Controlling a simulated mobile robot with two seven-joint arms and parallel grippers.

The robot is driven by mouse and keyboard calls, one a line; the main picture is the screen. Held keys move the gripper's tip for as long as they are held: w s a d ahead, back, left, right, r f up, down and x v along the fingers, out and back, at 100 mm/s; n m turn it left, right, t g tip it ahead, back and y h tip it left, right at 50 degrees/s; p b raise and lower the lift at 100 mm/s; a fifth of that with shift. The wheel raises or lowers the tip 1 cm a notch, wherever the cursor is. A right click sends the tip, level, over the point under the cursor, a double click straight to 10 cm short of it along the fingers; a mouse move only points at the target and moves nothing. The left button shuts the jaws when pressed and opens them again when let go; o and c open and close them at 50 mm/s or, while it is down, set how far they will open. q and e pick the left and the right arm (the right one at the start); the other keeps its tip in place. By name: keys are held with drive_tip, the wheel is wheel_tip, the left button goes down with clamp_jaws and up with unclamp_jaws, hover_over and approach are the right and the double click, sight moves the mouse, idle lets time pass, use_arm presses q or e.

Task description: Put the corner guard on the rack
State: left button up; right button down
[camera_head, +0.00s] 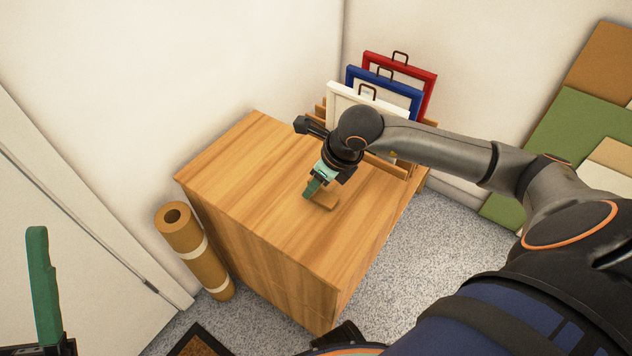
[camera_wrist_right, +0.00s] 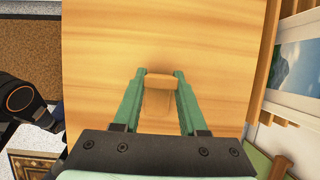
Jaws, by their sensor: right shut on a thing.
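The corner guard (camera_head: 326,200) is a small brown piece at the top of the wooden cabinet, low over or touching its surface; I cannot tell which. My right gripper (camera_head: 312,188) points down with its green fingers shut on it. In the wrist view the corner guard (camera_wrist_right: 159,81) sits between the two green fingertips (camera_wrist_right: 159,76). The wooden rack (camera_head: 388,167) stands at the cabinet's far right end and holds framed prints; my right arm hides part of it. My left gripper (camera_head: 42,285) shows only one green finger at the lower left.
The cabinet top (camera_head: 245,150) is otherwise clear on the left and front. White, blue and red framed prints (camera_head: 405,75) stand in the rack near the wall. A brown roll (camera_head: 190,250) leans by the cabinet's left side. Coloured boards (camera_head: 570,120) lean at the right.

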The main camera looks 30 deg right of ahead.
drive_tip(key=shift+c, duration=2.3)
unclamp_jaws()
drive_tip(key=shift+f, duration=0.1)
